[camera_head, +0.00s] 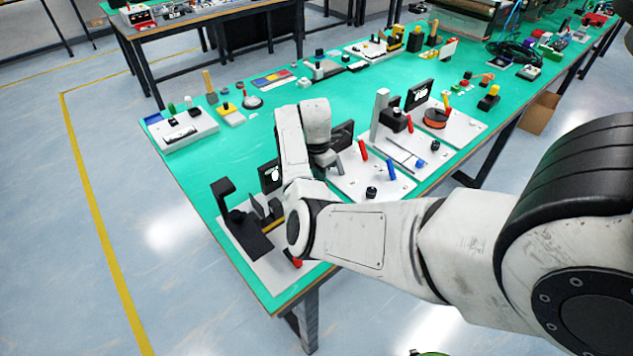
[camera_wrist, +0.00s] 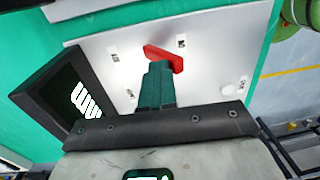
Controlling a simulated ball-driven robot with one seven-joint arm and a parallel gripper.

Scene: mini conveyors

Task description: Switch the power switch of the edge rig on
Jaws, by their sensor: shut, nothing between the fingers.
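In the wrist view a red switch lever (camera_wrist: 165,57) stands on a white panel (camera_wrist: 205,62) with small printed labels around it. My gripper (camera_wrist: 157,72) is shut, and its dark teal fingers are right at the lever, overlapping its lower side in the picture. I cannot tell whether they touch it. A black display (camera_wrist: 67,98) with a white icon stands left of the fingers. In the head view my arm hides part of the white-plated rigs, and my gripper (camera_head: 338,165) is low over the bench, partly hidden. The lever's switch position is unclear.
Rigs with a red lever (camera_head: 363,150) and a blue lever (camera_head: 390,170) stand close by on the green bench (camera_head: 215,165). A black stand (camera_head: 228,200) is near the bench corner. Floor shows beyond the bench edge in the wrist view.

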